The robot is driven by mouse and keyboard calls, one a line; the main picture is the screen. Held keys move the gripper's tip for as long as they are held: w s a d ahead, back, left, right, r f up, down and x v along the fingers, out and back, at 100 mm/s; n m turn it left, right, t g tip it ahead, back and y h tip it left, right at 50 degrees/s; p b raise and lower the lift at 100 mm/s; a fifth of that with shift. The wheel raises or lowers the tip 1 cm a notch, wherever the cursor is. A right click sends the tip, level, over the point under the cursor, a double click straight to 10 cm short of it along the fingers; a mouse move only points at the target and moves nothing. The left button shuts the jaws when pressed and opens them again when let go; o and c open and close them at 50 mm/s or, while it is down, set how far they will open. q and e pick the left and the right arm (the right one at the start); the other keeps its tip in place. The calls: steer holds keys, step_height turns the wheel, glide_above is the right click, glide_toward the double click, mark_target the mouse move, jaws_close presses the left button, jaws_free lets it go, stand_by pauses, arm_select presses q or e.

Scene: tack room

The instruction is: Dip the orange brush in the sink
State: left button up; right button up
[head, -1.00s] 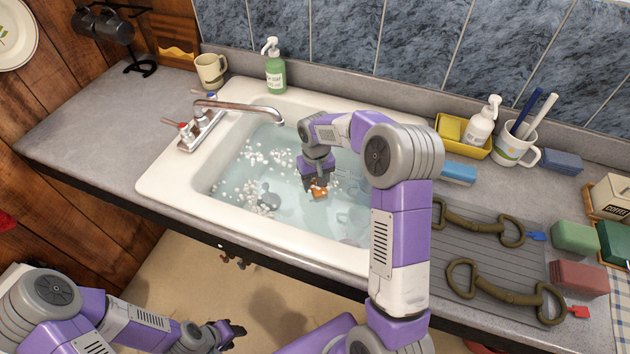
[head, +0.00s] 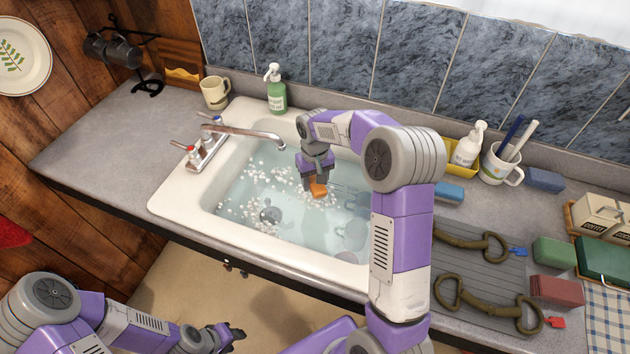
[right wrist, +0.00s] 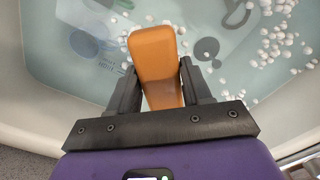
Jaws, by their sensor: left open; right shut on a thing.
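The orange brush (head: 318,189) is held in my right gripper (head: 316,176), over the water of the white sink (head: 180,205). In the right wrist view the orange brush (right wrist: 155,60) stands between the two fingers of my right gripper (right wrist: 155,95), which are shut on it. Water with white foam shows below and around it; I cannot tell whether its lower end touches the water. My left gripper (head: 232,335) is open and empty, low in front of the counter at the left.
A faucet (head: 250,133) reaches over the sink's back left. A green soap bottle (head: 276,90) and a mug (head: 215,92) stand behind it. To the right are a ridged mat (head: 480,265) with bits, a blue-topped sponge (head: 449,192) and several blocks.

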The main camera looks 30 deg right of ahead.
step_height(320, 180, up, 10)
steer(key=p, duration=0.7)
steer(key=shift+f, duration=0.15)
steer(key=shift+f, duration=0.1)
